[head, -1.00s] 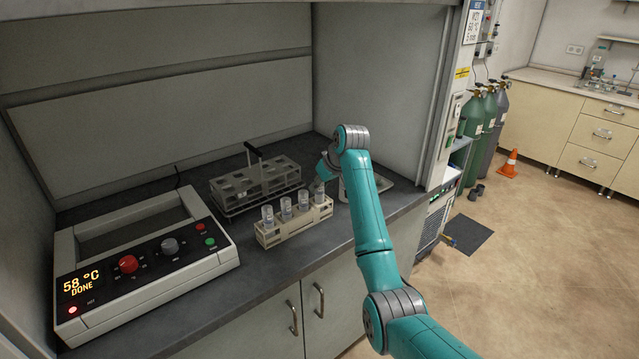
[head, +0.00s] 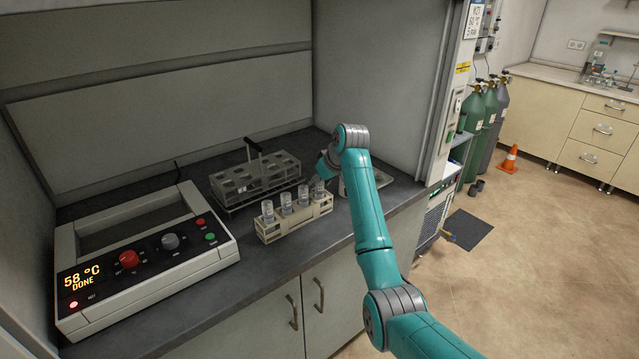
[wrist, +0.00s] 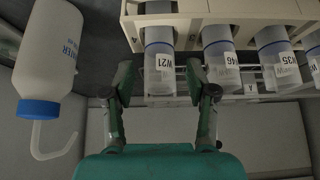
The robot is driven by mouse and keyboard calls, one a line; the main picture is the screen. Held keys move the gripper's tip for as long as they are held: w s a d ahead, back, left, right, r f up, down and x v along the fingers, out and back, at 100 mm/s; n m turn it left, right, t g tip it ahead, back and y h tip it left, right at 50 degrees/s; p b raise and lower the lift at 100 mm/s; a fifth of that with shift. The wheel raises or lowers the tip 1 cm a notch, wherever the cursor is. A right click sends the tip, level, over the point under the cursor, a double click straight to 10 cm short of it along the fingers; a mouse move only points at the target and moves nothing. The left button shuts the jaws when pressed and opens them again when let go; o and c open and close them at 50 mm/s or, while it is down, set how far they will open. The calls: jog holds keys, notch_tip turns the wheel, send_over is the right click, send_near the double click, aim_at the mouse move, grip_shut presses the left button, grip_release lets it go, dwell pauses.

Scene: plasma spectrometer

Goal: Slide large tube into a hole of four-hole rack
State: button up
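The beige four-hole rack (head: 294,226) stands on the dark bench with clear labelled tubes in its holes. The tube labelled W21 (wrist: 158,62) is in the end hole, on the right in the head view and on the left in the wrist view. My gripper (wrist: 163,84) is open around this tube, with a finger on each side and gaps between them. More tubes, one labelled W35 (wrist: 274,55), stand in the same rack. I cannot tell which tube is the large one by size.
A larger grey rack (head: 256,184) with a black handle stands behind. A heater panel (head: 150,265) reading 58 °C DONE is at left. A white water bottle (wrist: 50,55) with a blue cap is beside my gripper. A metal tray (head: 352,190) lies partly behind my arm.

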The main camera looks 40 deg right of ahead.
jog(key=v, duration=1.2)
